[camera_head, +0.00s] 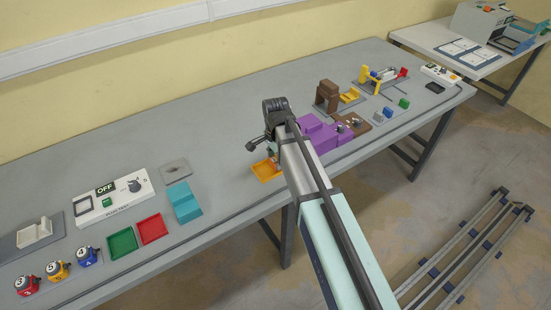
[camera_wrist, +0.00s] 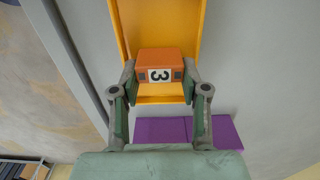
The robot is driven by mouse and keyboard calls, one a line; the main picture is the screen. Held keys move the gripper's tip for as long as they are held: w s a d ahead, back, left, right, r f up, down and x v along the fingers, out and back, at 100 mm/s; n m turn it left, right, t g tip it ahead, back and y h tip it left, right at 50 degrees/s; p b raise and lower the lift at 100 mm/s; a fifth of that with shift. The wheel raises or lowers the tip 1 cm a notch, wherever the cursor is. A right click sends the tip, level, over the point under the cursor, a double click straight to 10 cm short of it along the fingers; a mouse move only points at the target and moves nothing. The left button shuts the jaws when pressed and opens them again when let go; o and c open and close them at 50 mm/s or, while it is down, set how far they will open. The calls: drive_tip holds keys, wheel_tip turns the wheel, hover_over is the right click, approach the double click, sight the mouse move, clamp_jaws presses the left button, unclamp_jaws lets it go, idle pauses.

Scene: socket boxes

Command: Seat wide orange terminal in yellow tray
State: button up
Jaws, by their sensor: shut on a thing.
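The orange terminal (camera_wrist: 160,63), marked 3, is between my gripper's fingertips (camera_wrist: 159,78) in the wrist view, and the gripper is shut on it. The yellow tray (camera_wrist: 160,22) lies beneath and beyond the terminal, which overlaps the tray's near end in that view. I cannot tell whether the terminal touches the tray floor. In the head view, the tray (camera_head: 266,172) lies on the grey table with my gripper (camera_head: 268,153) just above and behind it. The terminal is mostly hidden there by the gripper and arm.
Purple blocks (camera_head: 325,133) stand right of the tray, and they show close below it in the wrist view (camera_wrist: 180,130). A red tray (camera_head: 152,228), a green tray (camera_head: 122,243) and a teal block (camera_head: 184,203) are to the left. Table behind the gripper is clear.

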drive_tip(key=o, duration=1.6)
drive_tip(key=shift+r, duration=0.1)
drive_tip(key=shift+r+p, duration=2.35)
drive_tip(key=shift+r, duration=1.1)
